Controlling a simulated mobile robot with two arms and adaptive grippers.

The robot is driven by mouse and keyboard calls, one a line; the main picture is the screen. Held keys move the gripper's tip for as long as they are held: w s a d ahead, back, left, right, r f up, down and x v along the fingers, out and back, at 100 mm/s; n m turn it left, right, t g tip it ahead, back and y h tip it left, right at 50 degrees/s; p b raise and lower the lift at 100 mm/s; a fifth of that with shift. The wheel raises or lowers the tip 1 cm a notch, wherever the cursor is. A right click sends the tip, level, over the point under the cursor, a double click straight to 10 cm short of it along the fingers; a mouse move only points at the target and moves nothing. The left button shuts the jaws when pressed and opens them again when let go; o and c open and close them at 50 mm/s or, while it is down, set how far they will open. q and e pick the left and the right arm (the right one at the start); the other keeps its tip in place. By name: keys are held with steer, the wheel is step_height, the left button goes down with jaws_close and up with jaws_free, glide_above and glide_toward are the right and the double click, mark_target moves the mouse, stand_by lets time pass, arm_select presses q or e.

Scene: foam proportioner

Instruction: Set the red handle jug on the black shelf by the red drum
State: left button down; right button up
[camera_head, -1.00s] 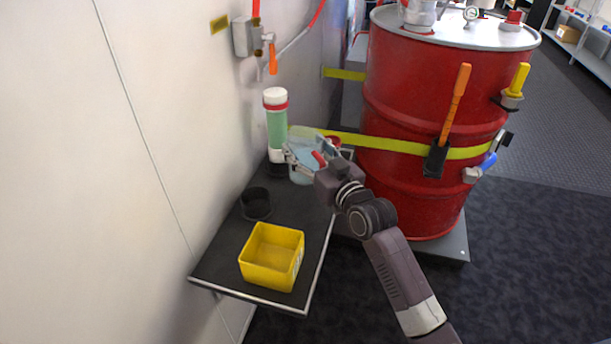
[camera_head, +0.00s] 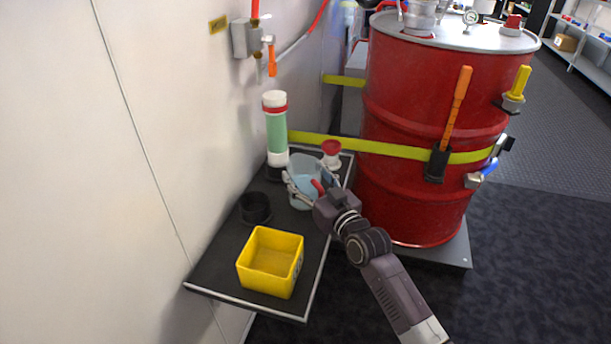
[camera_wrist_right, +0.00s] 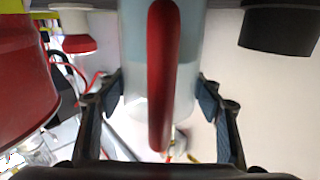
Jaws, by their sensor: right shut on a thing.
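The jug (camera_head: 306,170) is pale blue and see-through with a red handle (camera_head: 318,187). It stands upright at the far part of the black shelf (camera_head: 222,262), left of the red drum (camera_head: 410,190). I cannot tell if its base touches the shelf. My right gripper (camera_head: 300,190) is shut on the jug. In the right wrist view, its two fingers (camera_wrist_right: 160,100) press the sides of the jug (camera_wrist_right: 190,50), with the red handle (camera_wrist_right: 162,75) between them. My left gripper is not in view.
A green and white cylinder (camera_head: 277,130) stands behind the jug by the wall. A red and white item (camera_head: 331,152) stands right of it. A black cup (camera_head: 256,208) and a yellow bin (camera_head: 270,262) occupy the near shelf. A yellow strap (camera_head: 400,146) crosses the drum.

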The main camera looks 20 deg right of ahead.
steer(key=o, duration=1.5)
steer(key=shift+s, duration=0.25)
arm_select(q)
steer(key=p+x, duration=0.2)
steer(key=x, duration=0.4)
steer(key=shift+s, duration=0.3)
arm_select(e)
steer(key=s, duration=0.3)
steer(key=s+d, duration=0.1)
steer(key=s, duration=0.3)
steer(key=s+d, duration=0.1)
steer(key=s, duration=0.3)
steer(key=shift+s+d, duration=0.1)
steer(key=shift+s, duration=0.1)
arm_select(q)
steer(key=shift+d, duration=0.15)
